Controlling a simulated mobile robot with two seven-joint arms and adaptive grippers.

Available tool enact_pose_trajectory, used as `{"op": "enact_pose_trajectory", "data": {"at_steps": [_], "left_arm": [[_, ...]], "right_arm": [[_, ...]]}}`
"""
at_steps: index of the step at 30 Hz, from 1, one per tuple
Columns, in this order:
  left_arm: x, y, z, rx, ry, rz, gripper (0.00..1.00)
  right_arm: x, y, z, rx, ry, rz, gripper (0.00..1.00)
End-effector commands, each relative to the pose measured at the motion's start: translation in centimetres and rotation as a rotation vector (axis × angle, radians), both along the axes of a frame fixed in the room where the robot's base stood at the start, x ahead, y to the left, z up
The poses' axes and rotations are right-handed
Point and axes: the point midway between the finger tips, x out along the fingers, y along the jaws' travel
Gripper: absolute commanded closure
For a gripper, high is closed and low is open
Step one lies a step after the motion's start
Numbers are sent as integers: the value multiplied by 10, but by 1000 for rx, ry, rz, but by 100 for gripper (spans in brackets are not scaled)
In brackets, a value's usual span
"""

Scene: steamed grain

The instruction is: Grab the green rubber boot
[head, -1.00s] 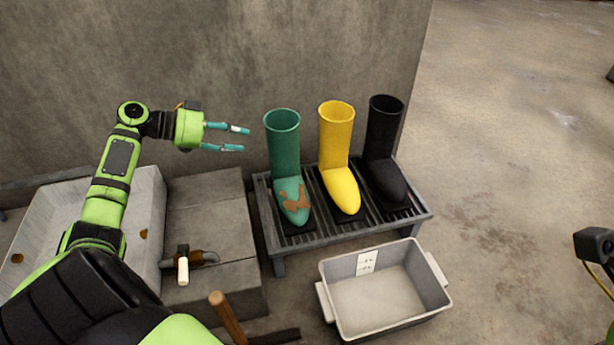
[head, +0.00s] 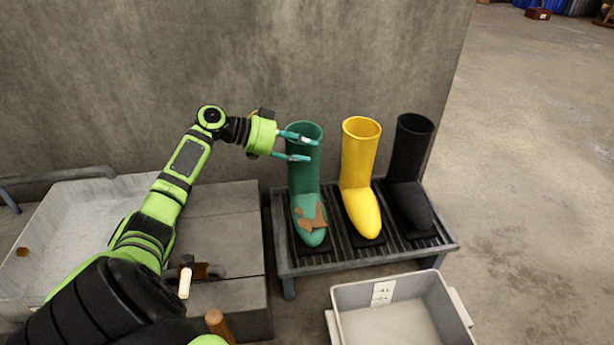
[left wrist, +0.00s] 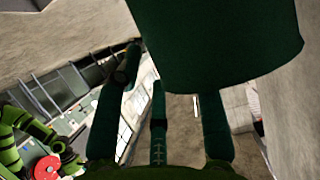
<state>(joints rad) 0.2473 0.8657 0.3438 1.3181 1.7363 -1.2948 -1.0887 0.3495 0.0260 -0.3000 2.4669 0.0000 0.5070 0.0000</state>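The green rubber boot (head: 304,172) stands upright on the left part of a slatted metal rack (head: 352,262), with a brown patch on its toe. My left gripper (head: 306,149) is open, its teal fingers at the upper shaft of the boot; the head view does not make clear whether they touch it. In the left wrist view the dark green boot shaft (left wrist: 215,45) fills the top, close in front of the spread fingers (left wrist: 165,125). My right gripper is not in view.
A yellow boot (head: 360,175) and a black boot (head: 410,170) stand to the right on the same rack. A grey bin (head: 345,318) is on the floor in front. A concrete wall (head: 380,50) rises behind. A concrete basin (head: 60,230) is at left.

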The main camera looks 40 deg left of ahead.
Motion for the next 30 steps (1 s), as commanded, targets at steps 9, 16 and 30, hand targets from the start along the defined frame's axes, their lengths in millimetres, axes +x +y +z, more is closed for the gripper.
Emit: {"op": "enact_pose_trajectory", "data": {"at_steps": [9, 16, 30], "left_arm": [[9, -7, -4, 1, -1, 1, 60], [9, -7, -4, 1, 1, 1, 100], [9, -6, 6, 0, -6, 2, 100]], "right_arm": [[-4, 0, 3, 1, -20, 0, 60], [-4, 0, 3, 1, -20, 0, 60], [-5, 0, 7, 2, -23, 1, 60]]}}
